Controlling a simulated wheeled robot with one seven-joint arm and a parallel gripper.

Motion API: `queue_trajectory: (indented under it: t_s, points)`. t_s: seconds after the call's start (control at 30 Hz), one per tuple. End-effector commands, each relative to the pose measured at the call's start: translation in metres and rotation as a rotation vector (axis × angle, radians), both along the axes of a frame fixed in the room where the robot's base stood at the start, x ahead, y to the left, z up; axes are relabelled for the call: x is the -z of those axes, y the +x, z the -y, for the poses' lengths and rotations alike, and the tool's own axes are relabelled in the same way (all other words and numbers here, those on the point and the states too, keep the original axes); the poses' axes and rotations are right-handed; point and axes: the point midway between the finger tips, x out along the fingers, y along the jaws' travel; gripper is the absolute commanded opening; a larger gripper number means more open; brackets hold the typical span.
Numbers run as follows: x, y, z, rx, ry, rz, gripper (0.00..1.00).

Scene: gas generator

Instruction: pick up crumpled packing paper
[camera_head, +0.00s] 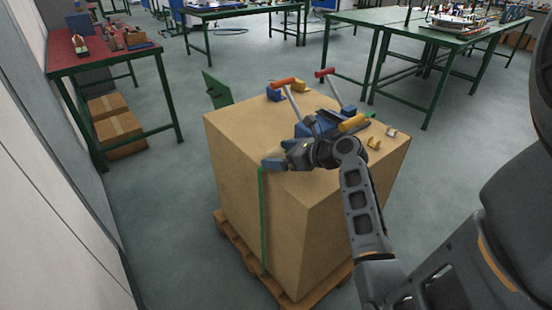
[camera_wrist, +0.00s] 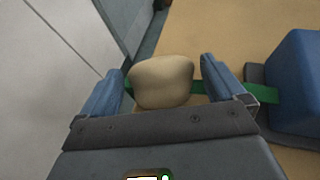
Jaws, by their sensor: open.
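A beige, rounded lump, which looks like the crumpled packing paper (camera_wrist: 160,85), lies between the two blue fingers of my gripper (camera_wrist: 163,70) in the wrist view. Small gaps show on both sides of it, so the fingers are open around it and not closed on it. In the head view my gripper (camera_head: 272,163) is low at the near left edge of the large cardboard box's top (camera_head: 235,135). The paper is hidden there behind the gripper.
A green strap (camera_head: 263,215) runs over the box. A blue tool with red-handled levers (camera_head: 318,125) and small yellow pieces (camera_head: 374,143) sit on the box top. The box stands on a wooden pallet (camera_head: 235,247).

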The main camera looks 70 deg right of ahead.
Motion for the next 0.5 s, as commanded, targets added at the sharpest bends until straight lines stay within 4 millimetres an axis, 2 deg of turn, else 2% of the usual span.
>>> queue_trajectory:
  t_s: [0.2,0.47,0.5]
  points:
    - [0.010,0.022,0.005,0.001,-0.001,-0.001,0.97]
    - [0.010,0.024,0.006,0.001,-0.001,-0.001,0.97]
    - [0.010,0.024,0.006,0.001,-0.001,-0.001,0.94]
